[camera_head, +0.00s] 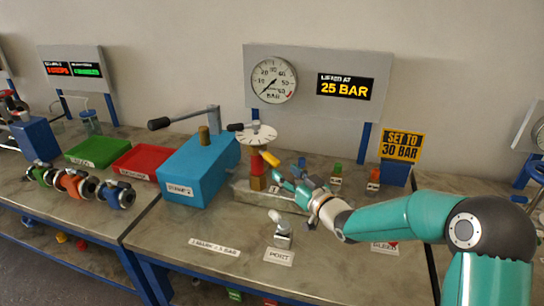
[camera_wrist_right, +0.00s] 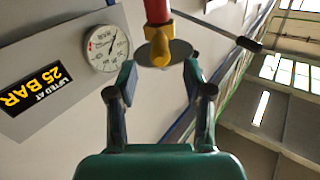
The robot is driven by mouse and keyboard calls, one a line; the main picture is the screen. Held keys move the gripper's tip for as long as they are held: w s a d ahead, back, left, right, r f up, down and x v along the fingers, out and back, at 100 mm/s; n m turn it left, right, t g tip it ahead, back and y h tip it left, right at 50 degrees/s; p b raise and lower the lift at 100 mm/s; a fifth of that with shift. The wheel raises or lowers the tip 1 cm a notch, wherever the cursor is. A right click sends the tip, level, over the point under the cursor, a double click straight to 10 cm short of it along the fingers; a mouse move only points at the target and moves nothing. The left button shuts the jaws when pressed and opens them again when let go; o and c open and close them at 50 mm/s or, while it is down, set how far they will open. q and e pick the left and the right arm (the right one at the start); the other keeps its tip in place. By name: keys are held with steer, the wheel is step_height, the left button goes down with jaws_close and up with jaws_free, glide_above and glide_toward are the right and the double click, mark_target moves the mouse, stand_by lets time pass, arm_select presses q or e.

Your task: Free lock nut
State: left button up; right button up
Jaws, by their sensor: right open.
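The valve stands on the middle bench with a brass base, a red body (camera_head: 257,165) and a pale dial disc (camera_head: 257,136) on top. A yellow lever-like piece (camera_head: 271,158), seemingly the lock nut's, sticks out just below the disc. In the right wrist view the yellow nut (camera_wrist_right: 158,48) sits between the red body (camera_wrist_right: 157,10) and the grey disc (camera_wrist_right: 180,52), its end pointing toward me. My right gripper (camera_head: 277,172) is close to the valve on its right side. In the wrist view its two fingers (camera_wrist_right: 158,85) are apart, with nothing between them. My left gripper is not in view.
A blue pump box (camera_head: 198,172) with a black-knobbed handle stands left of the valve. A gauge panel (camera_head: 318,85) reading "25 BAR" is behind, and a yellow "SET TO 30 BAR" sign (camera_head: 402,146) is at right. A small port fitting (camera_head: 283,236) stands in front.

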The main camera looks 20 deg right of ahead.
mark_target(272, 161)
steer(key=p+x, duration=0.2)
steer(key=x, duration=0.5)
steer(key=shift+w+a, duration=0.15)
steer(key=shift+w, duration=0.25)
jaws_close()
